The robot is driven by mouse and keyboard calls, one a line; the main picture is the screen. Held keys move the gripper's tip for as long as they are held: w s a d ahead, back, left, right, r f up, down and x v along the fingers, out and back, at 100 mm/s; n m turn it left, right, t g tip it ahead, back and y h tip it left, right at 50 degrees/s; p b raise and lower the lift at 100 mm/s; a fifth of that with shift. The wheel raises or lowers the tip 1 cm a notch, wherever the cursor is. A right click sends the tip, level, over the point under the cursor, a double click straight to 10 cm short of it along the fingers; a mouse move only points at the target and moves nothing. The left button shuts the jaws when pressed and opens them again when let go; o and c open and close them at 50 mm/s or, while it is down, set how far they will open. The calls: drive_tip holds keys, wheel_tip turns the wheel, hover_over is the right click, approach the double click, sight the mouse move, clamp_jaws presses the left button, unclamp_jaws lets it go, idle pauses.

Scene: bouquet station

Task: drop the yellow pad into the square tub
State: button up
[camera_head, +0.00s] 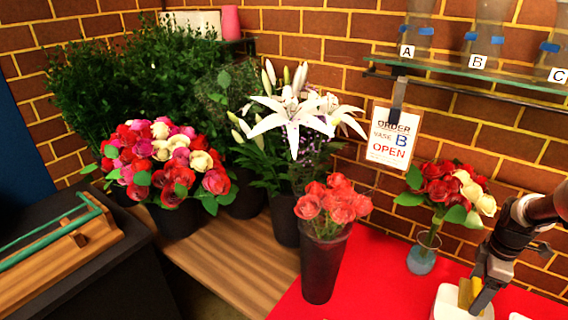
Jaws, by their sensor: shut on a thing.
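The yellow pad (465,292) is between the fingers of my gripper (474,299) at the lower right. My gripper is shut on it and points down. A white tub (447,304) with rounded corners stands on the red table, directly below and behind the pad in this view. The pad overlaps the tub's opening in the picture. I cannot tell whether the pad is above the rim or inside it. The tub's lower part is cut off by the bottom edge.
A glass vase (422,261) with red and cream roses stands just left of my arm. A dark vase of coral roses (320,265) stands on the red table (385,270). A glass shelf (480,73) holds labelled vases above. Another white thing (518,317) shows at the bottom edge.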

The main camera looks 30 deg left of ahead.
drive_tip(key=shift+f+b, duration=1.15)
drive_tip(key=shift+f, duration=1.25)
drive_tip(key=o, duration=1.1)
wheel_tip(320, 180, up, 18)
drive_tip(key=shift+f+p, duration=0.25)
drive_tip(key=shift+p, duration=0.15)
